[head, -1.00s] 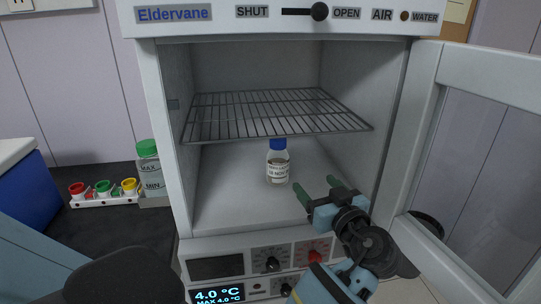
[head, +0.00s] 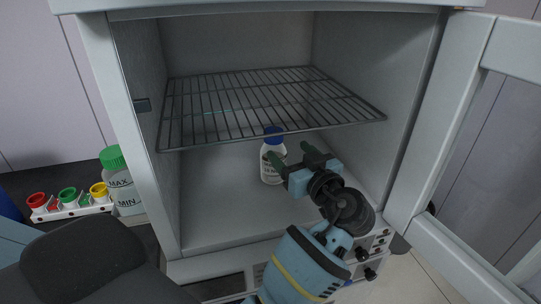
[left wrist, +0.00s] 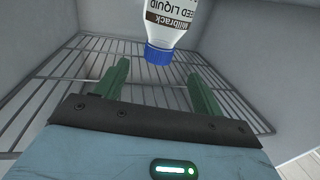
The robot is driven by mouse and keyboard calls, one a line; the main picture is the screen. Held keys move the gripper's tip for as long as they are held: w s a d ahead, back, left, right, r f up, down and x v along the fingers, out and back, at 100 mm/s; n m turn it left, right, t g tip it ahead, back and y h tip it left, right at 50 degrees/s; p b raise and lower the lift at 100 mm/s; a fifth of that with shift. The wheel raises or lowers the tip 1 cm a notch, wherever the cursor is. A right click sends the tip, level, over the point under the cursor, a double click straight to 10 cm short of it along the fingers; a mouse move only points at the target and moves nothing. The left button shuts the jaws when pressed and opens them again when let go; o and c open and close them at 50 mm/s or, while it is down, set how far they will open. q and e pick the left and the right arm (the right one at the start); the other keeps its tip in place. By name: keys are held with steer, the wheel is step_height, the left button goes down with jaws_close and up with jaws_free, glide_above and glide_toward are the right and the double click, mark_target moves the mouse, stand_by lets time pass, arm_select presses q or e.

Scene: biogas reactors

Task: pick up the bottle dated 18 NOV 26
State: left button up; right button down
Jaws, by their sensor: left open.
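A small bottle with a blue cap and white label (head: 268,165) stands upright on the cabinet floor, under the wire shelf. Its date cannot be read now. My left gripper (head: 291,158) is inside the cabinet, just right of the bottle, its green fingers apart and pointing toward it. In the left wrist view the bottle (left wrist: 170,22) appears upside down, beyond the two open fingers (left wrist: 159,72), with "Willbrack" and "EED LIQUID" legible. Nothing is held, and the bottle seems not quite between the fingers. My right gripper is out of view.
The wire shelf (head: 260,105) hangs close above the bottle and gripper. The cabinet's open door (head: 440,130) stands at the right. Outside at left are a green-capped bottle (head: 120,185) and a rack of coloured caps (head: 70,207).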

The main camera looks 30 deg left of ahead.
mark_target(278, 141)
arm_select(q)
steer(key=shift+x, duration=0.8)
steer(key=shift+w+a+p, duration=0.3)
steer(key=shift+a, duration=0.2)
steer(key=shift+w+a+r, duration=0.1)
steer(key=shift+w+a, duration=0.05)
steer(key=shift+a, duration=0.1)
steer(key=p+x, duration=0.1)
steer(key=x, duration=0.2)
steer(key=shift+w+a, duration=0.2)
steer(key=shift+w+a+f, duration=0.2)
steer(key=shift+a+f, duration=0.1)
steer(key=shift+a, duration=0.1)
steer(key=shift+c, duration=0.9)
jaws_close()
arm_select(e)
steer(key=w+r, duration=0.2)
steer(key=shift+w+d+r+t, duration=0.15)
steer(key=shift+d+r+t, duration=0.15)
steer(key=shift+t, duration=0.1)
